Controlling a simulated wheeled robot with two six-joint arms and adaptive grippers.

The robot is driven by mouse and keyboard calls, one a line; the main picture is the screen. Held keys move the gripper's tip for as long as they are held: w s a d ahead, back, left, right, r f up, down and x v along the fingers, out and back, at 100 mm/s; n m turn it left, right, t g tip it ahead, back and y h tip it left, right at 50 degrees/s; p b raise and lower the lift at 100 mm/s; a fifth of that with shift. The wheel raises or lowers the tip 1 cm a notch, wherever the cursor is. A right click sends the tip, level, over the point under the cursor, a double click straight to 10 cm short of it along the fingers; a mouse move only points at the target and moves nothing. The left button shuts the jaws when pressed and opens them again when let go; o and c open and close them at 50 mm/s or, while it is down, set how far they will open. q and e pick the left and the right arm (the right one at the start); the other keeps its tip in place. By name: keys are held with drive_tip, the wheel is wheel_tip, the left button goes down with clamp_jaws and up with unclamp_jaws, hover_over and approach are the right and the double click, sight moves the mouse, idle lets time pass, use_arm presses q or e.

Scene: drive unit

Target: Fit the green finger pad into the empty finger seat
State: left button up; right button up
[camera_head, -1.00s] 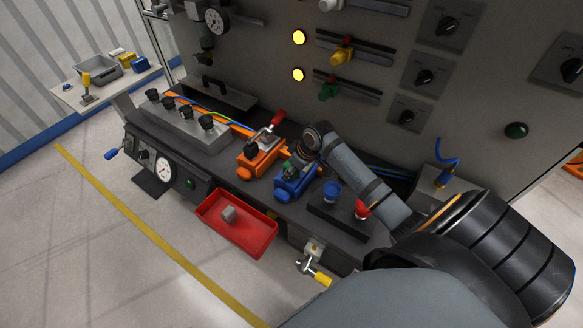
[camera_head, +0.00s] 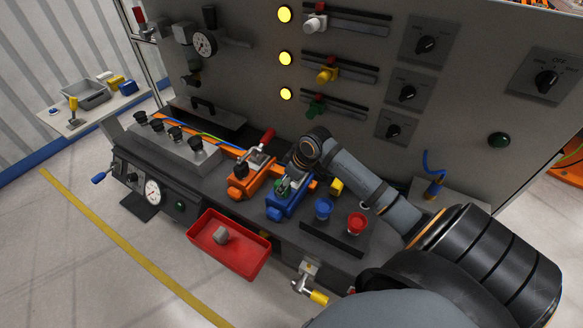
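A blue fixture (camera_head: 288,203) stands on the bench ledge, right of an orange fixture with a red-handled lever (camera_head: 250,172). A small green piece (camera_head: 283,187), possibly the finger pad, shows at the blue fixture's top. My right arm comes in from the lower right, and its wrist hangs over the blue fixture. My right gripper (camera_head: 298,172) points down there, close to the green piece. Its fingers are small and mostly hidden, so I cannot tell whether they hold it. The empty finger seat cannot be made out. My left gripper is not in view.
A red tray (camera_head: 247,262) holding a grey block (camera_head: 221,235) sits at the front edge. A panel with knobs and sliders rises behind.

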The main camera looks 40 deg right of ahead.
drive_tip(key=v, duration=0.7)
drive_tip(key=shift+s, duration=0.1)
